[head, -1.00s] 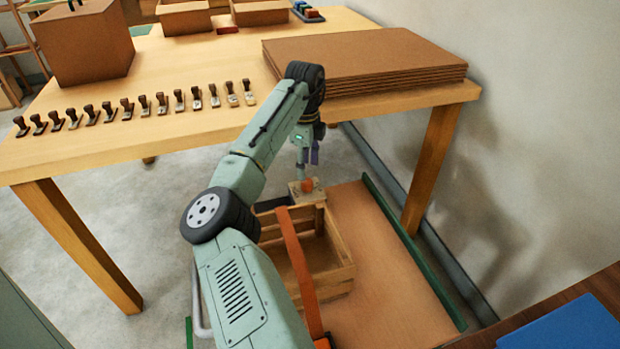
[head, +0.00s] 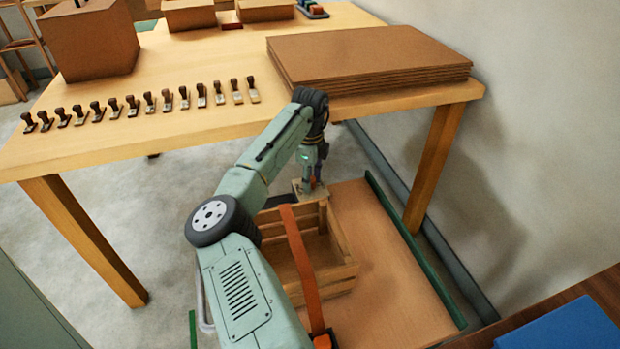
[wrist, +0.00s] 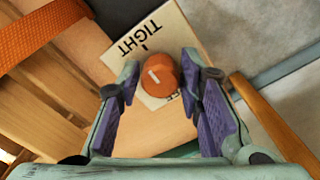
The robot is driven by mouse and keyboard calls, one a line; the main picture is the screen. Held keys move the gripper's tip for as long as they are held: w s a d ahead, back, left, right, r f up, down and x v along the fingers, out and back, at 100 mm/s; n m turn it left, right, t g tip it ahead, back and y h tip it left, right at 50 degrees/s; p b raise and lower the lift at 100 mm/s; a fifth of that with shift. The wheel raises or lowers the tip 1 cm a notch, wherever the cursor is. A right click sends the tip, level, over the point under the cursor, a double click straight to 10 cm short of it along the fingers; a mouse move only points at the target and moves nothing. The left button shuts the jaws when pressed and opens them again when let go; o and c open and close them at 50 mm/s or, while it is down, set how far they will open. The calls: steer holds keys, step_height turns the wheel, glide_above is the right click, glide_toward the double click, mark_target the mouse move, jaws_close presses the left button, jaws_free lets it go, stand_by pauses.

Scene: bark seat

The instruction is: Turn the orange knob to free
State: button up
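The orange knob (wrist: 160,75) sits on a pale plate (wrist: 165,30) marked TIGHT; a second word is mostly hidden behind the knob and a finger. A short white line on the knob lies on its upper left side. In the head view the knob (head: 314,182) is small and partly covered, on top of a post at the crate's far end. My gripper (wrist: 160,72) is open, its purple-padded fingers on either side of the knob, with a visible gap at the left finger. Contact at the right finger is unclear. My gripper (head: 309,172) points down in the head view.
A slatted wooden crate (head: 338,275) with an orange strap (head: 302,260) stands on a brown board (head: 385,270) with a green edge rail (head: 405,235). The table (head: 200,125) with stacked cardboard (head: 370,60) stands just behind my arm. A wall is at right.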

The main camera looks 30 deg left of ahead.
jaws_close()
